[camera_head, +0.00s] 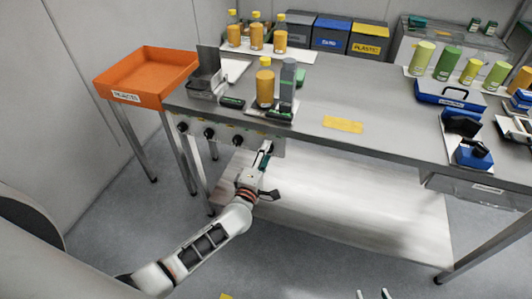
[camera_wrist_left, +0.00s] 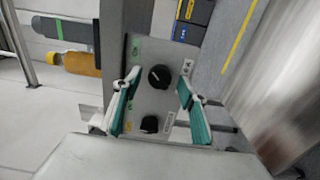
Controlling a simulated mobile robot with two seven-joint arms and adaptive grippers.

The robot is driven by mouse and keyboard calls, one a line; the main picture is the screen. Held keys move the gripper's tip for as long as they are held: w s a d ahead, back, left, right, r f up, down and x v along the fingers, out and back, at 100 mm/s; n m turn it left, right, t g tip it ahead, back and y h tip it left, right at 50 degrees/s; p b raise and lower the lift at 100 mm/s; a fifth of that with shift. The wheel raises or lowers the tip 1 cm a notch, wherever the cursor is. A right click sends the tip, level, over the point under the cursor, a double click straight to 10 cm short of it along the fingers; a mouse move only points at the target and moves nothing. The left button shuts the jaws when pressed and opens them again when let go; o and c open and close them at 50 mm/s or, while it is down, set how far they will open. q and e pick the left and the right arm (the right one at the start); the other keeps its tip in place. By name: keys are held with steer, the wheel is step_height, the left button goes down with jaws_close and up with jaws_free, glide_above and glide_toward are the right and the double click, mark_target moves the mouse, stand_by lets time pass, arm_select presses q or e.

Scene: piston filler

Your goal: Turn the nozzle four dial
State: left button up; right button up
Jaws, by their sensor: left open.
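A row of black dials sits on the panel under the table's front edge; three show in the head view, one of them this dial (camera_head: 209,133). My left gripper (camera_head: 265,152) is at the panel's right end and hides what lies behind it. In the left wrist view, my left gripper (camera_wrist_left: 159,90) is open, with one teal-padded finger on each side of a black dial (camera_wrist_left: 159,76). Contact cannot be made out. A second dial (camera_wrist_left: 149,124) lies nearer the gripper's base. The dial labels are too small to read. My right gripper's tips (camera_head: 373,294) show apart at the bottom edge.
An orange tray (camera_head: 150,75) stands at the left. A lower shelf (camera_head: 330,200) lies below the table.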

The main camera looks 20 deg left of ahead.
arm_select(q)
steer(key=s, duration=1.1)
steer(key=shift+s, duration=0.15)
steer(key=s+d+f+m+g+h, duration=0.3)
steer(key=s+d+f+m+h, duration=0.15)
steer(key=s+m, duration=0.65)
steer(key=s+a+f+m+g+y, duration=0.2)
steer(key=s+a+f+m+g, duration=0.1)
steer(key=s+f+m, duration=0.4)
steer(key=s+m+g, duration=0.1)
steer(key=s+m, duration=0.1)
steer(key=m, duration=0.2)
steer(key=shift+a, duration=0.2)
